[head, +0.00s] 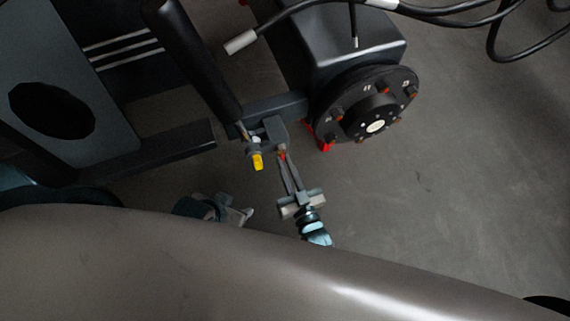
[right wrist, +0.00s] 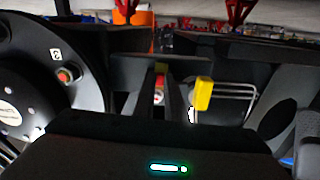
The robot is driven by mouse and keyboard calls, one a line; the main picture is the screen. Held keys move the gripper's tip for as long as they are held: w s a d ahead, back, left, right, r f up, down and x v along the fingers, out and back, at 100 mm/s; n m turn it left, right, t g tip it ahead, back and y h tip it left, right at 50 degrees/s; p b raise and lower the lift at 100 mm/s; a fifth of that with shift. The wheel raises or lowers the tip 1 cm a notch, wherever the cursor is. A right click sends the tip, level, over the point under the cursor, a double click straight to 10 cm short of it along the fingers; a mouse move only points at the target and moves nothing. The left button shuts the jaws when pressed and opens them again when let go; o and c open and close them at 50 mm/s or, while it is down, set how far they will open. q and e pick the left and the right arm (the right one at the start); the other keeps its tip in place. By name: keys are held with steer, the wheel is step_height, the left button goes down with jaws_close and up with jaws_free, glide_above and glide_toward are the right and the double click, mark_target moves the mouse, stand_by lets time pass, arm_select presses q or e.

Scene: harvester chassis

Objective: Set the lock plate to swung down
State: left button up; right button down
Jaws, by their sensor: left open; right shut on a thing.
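The lock plate appears to be the small dark grey piece (head: 275,131) at the lower end of the black cylinder, on the chassis bar; its exact outline is hard to tell. My right gripper (head: 284,157) is at its lower edge, with its fingers shut on a small part with red on it. That red part also shows between the fingers in the right wrist view (right wrist: 159,94). The fingers hide most of what they hold. A yellow tab (head: 258,161) hangs just left of them, apart from the fingers. My left gripper (head: 246,214) is open and empty, lower left.
A black wheel hub (head: 376,127) with orange-red studs stands close to the right. The black cylinder (head: 197,62) slopes in from the upper left. A dark frame panel (head: 52,60) is at the left. Cables hang at the top right. The floor at the right is clear.

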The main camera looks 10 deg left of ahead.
arm_select(q)
steer(key=shift+s, duration=0.2)
arm_select(e)
steer(key=c, duration=1.9)
jaws_free()
arm_select(q)
steer(key=shift+s+d+f, duration=0.1)
steer(key=shift+s+f, duration=0.05)
steer(key=shift+s, duration=0.15)
arm_select(e)
steer(key=shift+o, duration=0.5)
steer(key=shift+s, duration=0.1)
steer(key=shift+s+d, duration=0.35)
steer(key=shift+s, duration=0.1)
arm_select(q)
steer(key=shift+a, duration=0.3)
arm_select(e)
steer(key=v, duration=1.6)
steer(key=shift+d, duration=0.1)
